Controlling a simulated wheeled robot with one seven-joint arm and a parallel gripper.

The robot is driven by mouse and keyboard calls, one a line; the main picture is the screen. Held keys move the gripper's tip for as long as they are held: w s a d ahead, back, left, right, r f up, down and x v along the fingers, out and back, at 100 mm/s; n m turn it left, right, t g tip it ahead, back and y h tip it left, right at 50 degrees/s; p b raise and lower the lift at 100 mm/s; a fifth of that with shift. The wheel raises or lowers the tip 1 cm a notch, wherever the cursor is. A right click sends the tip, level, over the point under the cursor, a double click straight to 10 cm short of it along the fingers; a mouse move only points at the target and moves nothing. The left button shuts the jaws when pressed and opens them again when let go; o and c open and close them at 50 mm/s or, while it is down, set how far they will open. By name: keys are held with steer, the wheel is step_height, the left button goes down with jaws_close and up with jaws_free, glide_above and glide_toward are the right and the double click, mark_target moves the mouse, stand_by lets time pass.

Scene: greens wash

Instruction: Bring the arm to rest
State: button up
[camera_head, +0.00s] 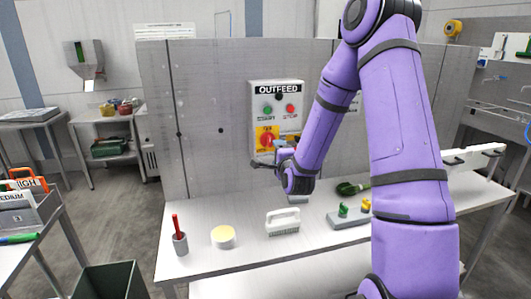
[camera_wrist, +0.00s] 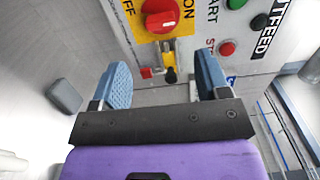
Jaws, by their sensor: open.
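My gripper (camera_wrist: 165,88) is open, with its two blue-padded fingers apart and nothing between them. In the head view my gripper (camera_head: 268,166) is in front of the lower part of the outfeed control box (camera_head: 297,96), above the table. My purple arm reaches down to it from the upper right. The wrist view shows the control box's red rotary switch (camera_wrist: 160,16) on a yellow plate, just beyond the fingers. A small yellow and black part (camera_wrist: 170,68) hangs below the switch. I cannot tell whether the gripper touches the box.
The white table (camera_head: 200,262) carries a red-handled tool in a grey cup (camera_head: 180,243), a round yellow-topped tub (camera_head: 223,238), a white-handled brush (camera_head: 283,222) and a grey tray (camera_head: 340,221) with small green and yellow items. A grey panel (camera_head: 205,120) stands behind. A dark bin (camera_head: 108,281) is at lower left.

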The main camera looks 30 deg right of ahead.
steer(key=s+a+r+n+g+y, duration=0.4)
steer(key=s+a+r+n+g, duration=0.2)
steer(key=s+a+r+n, duration=0.45)
steer(key=s+a+r+n+g, duration=0.1)
steer(key=s+r+n+g, duration=0.1)
steer(key=s, duration=0.6)
steer(key=s+a+r+n+g, duration=0.2)
steer(key=s+n, duration=0.3)
steer(key=s, duration=0.3)
steer(key=s+a+r+n+g+y, duration=0.1)
steer(key=s+a+r+n+g, duration=0.1)
steer(key=s, duration=0.7)
steer(key=shift+a+r+n, duration=0.15)
steer(key=shift+r+n, duration=0.5)
steer(key=shift+n, duration=0.3)
